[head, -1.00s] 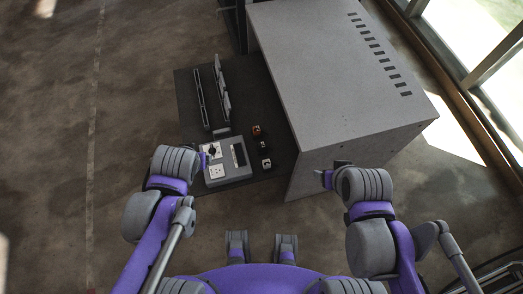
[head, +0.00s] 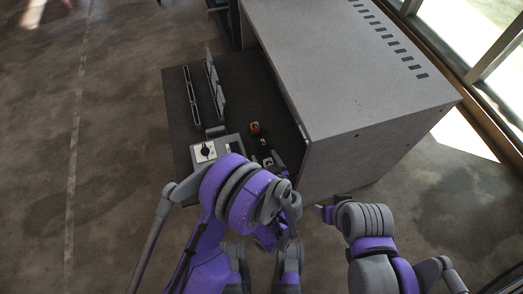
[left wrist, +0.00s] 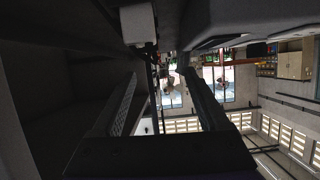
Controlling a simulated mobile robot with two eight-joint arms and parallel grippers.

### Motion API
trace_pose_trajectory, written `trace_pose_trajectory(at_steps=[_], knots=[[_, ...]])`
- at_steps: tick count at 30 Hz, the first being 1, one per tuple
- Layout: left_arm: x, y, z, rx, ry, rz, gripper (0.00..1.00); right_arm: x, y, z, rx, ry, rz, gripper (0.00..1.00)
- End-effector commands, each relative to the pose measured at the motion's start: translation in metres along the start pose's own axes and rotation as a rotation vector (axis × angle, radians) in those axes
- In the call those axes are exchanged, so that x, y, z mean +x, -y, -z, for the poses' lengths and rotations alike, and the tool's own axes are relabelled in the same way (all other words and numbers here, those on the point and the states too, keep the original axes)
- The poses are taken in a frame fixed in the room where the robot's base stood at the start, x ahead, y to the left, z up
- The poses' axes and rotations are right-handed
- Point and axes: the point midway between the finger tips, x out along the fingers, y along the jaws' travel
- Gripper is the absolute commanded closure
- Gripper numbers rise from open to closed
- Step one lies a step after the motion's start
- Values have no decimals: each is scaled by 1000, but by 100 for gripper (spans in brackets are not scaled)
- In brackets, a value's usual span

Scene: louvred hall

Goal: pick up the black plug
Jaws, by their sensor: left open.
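The black plug (head: 263,142) is a small dark block on the dark mat, in the middle of a short row. An orange-topped plug (head: 255,127) is behind it and a white-topped plug (head: 268,161) in front. My left gripper (head: 279,168) is open, close to the row's near end beside the white-topped plug; my left arm partly hides it. In the left wrist view its two fingers (left wrist: 165,105) are apart with no object visible between them. A pale block (left wrist: 138,25) shows beyond them. My right gripper (head: 322,212) is right of the left one; its jaws are unclear.
A grey panel box with a black knob (head: 204,151) is left of the plugs, partly hidden by my left arm. Upright dark racks (head: 214,85) stand behind it. A large grey cabinet (head: 345,90) rises close on the right. Open floor lies to the left.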

Motion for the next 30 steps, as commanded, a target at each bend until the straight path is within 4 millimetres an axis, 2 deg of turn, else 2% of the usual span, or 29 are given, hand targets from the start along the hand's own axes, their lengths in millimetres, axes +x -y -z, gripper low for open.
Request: trace_pose_trajectory(at_steps=[1, 5, 12, 15, 23, 30], knots=[[0, -6, -11, -8, -16, -10, 22, 6, 0, -2, 0, 2, 0, 32], [1, -12, -18, -25, -40, -20, 22, 6, 0, -2, 0, 2, 0, 32], [27, -12, -13, -27, -44, -20, 22, -21, 0, 7, 0, -8, 0, 32], [44, -12, -16, -26, -42, -19, 22, -13, 0, 4, 0, -5, 0, 32], [66, -15, -16, -26, -41, -20, 22, -10, 0, 3, 0, -3, 0, 32], [100, -18, -14, -26, -41, -20, 22, -4, 0, 1, 0, -1, 0, 32]])
